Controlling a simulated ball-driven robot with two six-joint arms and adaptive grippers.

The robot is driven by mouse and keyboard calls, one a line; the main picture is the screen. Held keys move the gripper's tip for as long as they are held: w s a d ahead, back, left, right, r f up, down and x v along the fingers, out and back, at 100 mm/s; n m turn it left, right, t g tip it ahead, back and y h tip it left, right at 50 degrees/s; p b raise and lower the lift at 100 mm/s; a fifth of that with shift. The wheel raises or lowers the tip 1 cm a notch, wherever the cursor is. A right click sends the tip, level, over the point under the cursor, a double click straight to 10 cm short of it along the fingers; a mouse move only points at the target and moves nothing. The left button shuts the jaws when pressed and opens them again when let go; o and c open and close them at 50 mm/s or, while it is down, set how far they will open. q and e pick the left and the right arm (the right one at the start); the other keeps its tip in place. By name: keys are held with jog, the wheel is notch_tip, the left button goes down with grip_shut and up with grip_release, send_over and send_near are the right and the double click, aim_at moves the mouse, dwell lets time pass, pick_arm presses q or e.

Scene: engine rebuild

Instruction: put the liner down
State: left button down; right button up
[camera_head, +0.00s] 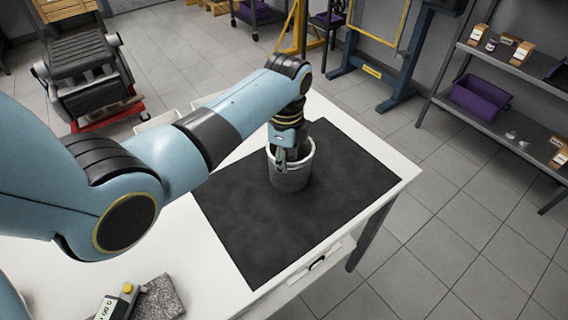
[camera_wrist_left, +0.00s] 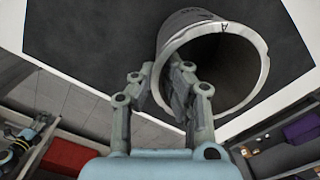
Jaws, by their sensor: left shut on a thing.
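The liner (camera_head: 289,176) is a grey metal cylinder with a bright rim. In the head view it is upright at the black mat (camera_head: 245,222) on the white table; I cannot tell whether its base touches the mat. My left gripper (camera_head: 281,158) comes down onto its near-left rim. In the left wrist view my left gripper (camera_wrist_left: 170,100) is shut on the wall of the liner (camera_wrist_left: 262,62), one finger inside the bore and one outside. A letter A shows on the rim. My right gripper is not in view.
Much of the mat around the liner is bare. A shelf with a purple bin (camera_head: 478,97) stands at the right, off the table.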

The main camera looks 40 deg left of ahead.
pick_arm(q)
jog(key=c, duration=1.4)
grip_release()
jog(key=shift+c, duration=0.2)
jog(key=shift+r, duration=0.1)
notch_tip(320, 180, up, 12)
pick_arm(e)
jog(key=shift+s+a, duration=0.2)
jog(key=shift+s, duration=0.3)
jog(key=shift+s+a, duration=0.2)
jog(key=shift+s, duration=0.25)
pick_arm(q)
jog(key=shift+d, duration=0.15)
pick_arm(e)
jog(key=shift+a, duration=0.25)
